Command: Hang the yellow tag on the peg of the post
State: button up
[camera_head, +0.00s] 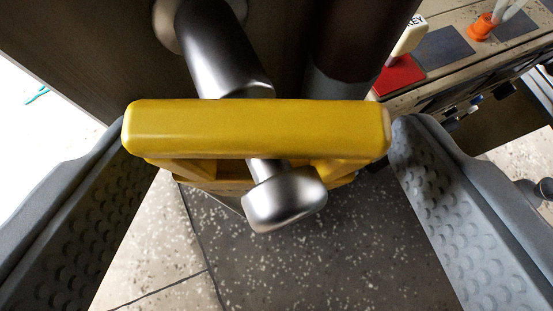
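The yellow tag (256,128) is a thick yellow frame with an opening, at mid-picture between the two grey fingers of my gripper (257,135). The fingertips meet its left and right ends, with no clear gap. The metal peg (222,55) runs from the post (90,40) toward the camera and down. The tag's upper bar crosses in front of the peg's shaft. The peg's rounded knob (285,200) shows below that bar, so the tag surrounds the peg. Whether the bar rests on the shaft is hidden.
A workbench (440,80) at upper right holds a red pad (398,75), a white labelled block (410,37) and an orange object (483,27). A dark cylinder (350,60) stands right of the peg. Speckled floor (150,245) shows below.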

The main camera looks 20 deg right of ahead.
jog(key=shift+a, duration=0.1)
jog(key=shift+s+a+r, duration=0.25)
jog(key=shift+s+r, duration=0.05)
jog(key=v, duration=1.6)
jog(key=s+a+n+t+y, duration=0.1)
jog(key=s+a+t, duration=0.1)
jog(key=s+a, duration=0.3)
jog(key=s+a+n+t+y, duration=0.1)
jog(key=s+a, duration=0.4)
jog(key=s, duration=0.7)
jog(key=s+a+n+t+y, duration=0.2)
jog(key=s+a, duration=0.3)
jog(key=s, duration=0.3)
jog(key=shift+s+f+t, duration=0.35)
jog(key=shift+t, duration=0.55)
